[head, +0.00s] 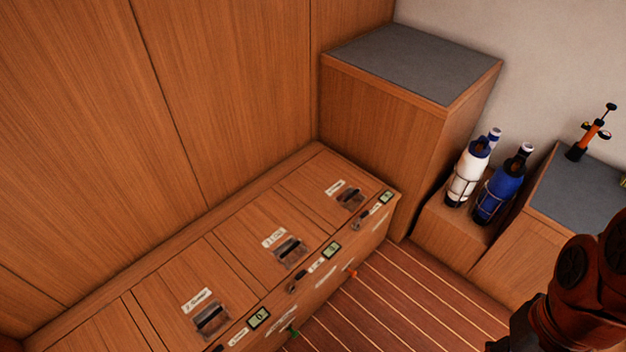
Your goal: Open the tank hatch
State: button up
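A long low wooden bench (262,222) runs along the wall, with several hatch lids set in its top. The near hatch (170,268), the middle hatch (245,218) and the far hatch (318,184) each have a white label and a dark recessed latch. These three lids lie flat and look shut. The label writing is too small to read surely, so I cannot tell which one is the tank hatch. Part of my arm shows at the lower right, apart from the bench. My gripper does not show.
Small green displays (331,249) and dark levers line the bench's front edge. A tall grey-topped cabinet (415,62) stands at the bench's far end. White (467,175) and blue (500,188) bottles stand in racks at right. The striped floor (400,305) before the bench is clear.

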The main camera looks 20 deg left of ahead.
aim_at(335, 190)
jog(key=u, duration=0.9)
jog(key=i, duration=0.85)
jog(key=u, duration=0.8)
